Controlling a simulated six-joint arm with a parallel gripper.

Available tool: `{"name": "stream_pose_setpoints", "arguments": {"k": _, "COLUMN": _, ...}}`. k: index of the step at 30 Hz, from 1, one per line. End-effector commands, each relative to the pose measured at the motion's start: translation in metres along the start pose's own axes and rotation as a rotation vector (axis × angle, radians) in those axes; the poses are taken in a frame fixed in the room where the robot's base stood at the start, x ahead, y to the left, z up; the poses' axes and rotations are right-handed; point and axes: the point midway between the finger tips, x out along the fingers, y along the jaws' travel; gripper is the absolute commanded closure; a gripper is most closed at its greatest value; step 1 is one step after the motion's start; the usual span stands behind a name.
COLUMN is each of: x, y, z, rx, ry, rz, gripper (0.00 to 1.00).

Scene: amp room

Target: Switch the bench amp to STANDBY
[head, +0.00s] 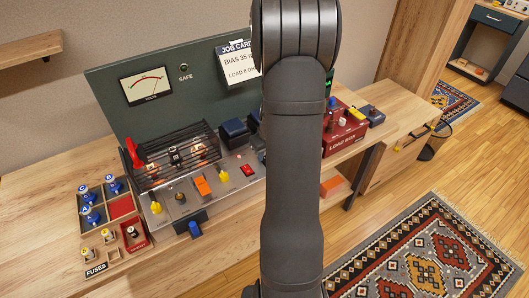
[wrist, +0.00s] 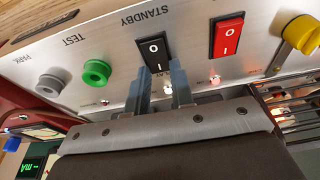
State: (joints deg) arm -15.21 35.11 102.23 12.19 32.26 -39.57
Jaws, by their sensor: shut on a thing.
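The bench amp (head: 225,188) has a silver chassis with a caged section and stands on the wooden bench in the head view. In the wrist view its panel (wrist: 205,50) appears upside down. A black rocker switch (wrist: 153,49) marked O and I sits by the STANDBY lettering. Which way the rocker is tipped I cannot tell. In the head view my arm hides the gripper and this switch.
A red load box (head: 343,132) stands right of the amp. The fuse tray (head: 104,226) lies at left.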

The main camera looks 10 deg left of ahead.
Motion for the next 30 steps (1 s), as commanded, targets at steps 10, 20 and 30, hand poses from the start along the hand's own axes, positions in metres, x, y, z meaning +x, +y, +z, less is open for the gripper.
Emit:
{"name": "stream_pose_setpoints", "arguments": {"k": 10, "x": -0.001, "y": -0.001, "z": 0.001, "rx": 0.0, "ry": 0.039, "rz": 0.003, "gripper": 1.0}}
{"name": "stream_pose_setpoints", "arguments": {"k": 20, "x": -0.001, "y": 0.0, "z": 0.001, "rx": 0.0, "ry": 0.038, "rz": 0.004, "gripper": 0.56}}
{"name": "stream_pose_setpoints", "arguments": {"k": 30, "x": -0.013, "y": 0.001, "z": 0.001, "rx": 0.0, "ry": 0.04, "rz": 0.005, "gripper": 0.56}}
